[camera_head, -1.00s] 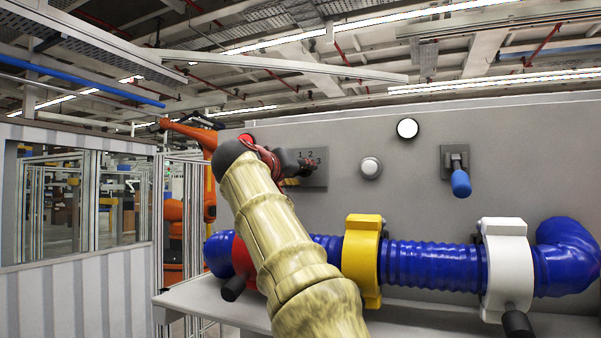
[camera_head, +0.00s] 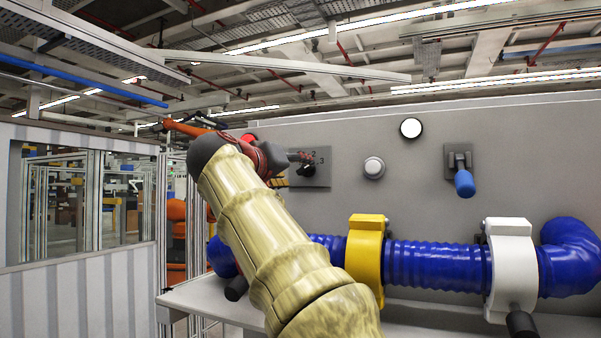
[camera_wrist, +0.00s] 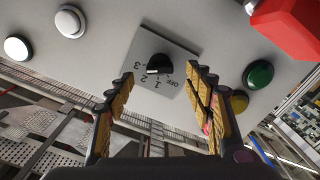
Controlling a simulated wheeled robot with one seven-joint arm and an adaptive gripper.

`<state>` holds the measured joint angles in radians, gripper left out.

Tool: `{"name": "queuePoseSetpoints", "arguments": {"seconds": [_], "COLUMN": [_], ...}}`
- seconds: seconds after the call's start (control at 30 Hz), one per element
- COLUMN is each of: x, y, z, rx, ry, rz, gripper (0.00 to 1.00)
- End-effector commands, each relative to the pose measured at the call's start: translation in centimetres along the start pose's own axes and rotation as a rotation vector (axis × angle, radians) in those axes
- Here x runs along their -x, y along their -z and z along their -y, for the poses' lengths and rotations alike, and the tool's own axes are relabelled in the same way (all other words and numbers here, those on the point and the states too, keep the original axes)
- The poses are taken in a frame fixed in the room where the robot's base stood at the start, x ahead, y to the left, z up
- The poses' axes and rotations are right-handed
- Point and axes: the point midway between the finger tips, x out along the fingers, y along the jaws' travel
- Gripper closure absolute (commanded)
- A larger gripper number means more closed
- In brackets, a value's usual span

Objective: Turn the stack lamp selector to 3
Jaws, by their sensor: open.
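The stack lamp selector is a black knob (camera_wrist: 158,64) on a grey square plate (camera_wrist: 178,48) marked OFF, 1, 2 and 3. In the head view the knob (camera_head: 306,171) shows at the plate's (camera_head: 322,179) left part, with the 2 and 3 readable. I cannot tell clearly which mark the knob points to. My gripper (camera_wrist: 159,75) is open and empty in the wrist view. Its yellow-and-black fingers stand apart on either side of the knob's line, with no contact visible. In the head view my arm hides most of the gripper.
A white round button (camera_head: 373,168), a white lamp (camera_head: 411,128) and a blue-handled lever (camera_head: 464,182) are to the right on the panel. A red part (camera_wrist: 287,22) and a green button (camera_wrist: 258,74) lie beyond my right finger. A blue hose (camera_head: 435,265) runs below.

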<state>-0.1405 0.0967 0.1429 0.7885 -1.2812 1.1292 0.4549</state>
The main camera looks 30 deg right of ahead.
Motion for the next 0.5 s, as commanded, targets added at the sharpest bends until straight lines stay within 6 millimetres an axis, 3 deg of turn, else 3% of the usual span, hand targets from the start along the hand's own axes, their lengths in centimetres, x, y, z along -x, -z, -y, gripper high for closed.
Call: {"name": "queuePoseSetpoints", "arguments": {"seconds": [0.2, 0.5], "x": [4.0, 5.8], "y": [0.0, -0.1], "z": [0.1, 0.1], "rx": [0.001, 0.001], "ry": [0.003, 0.000], "rz": [0.000, 0.001], "gripper": [0.47, 0.47]}}
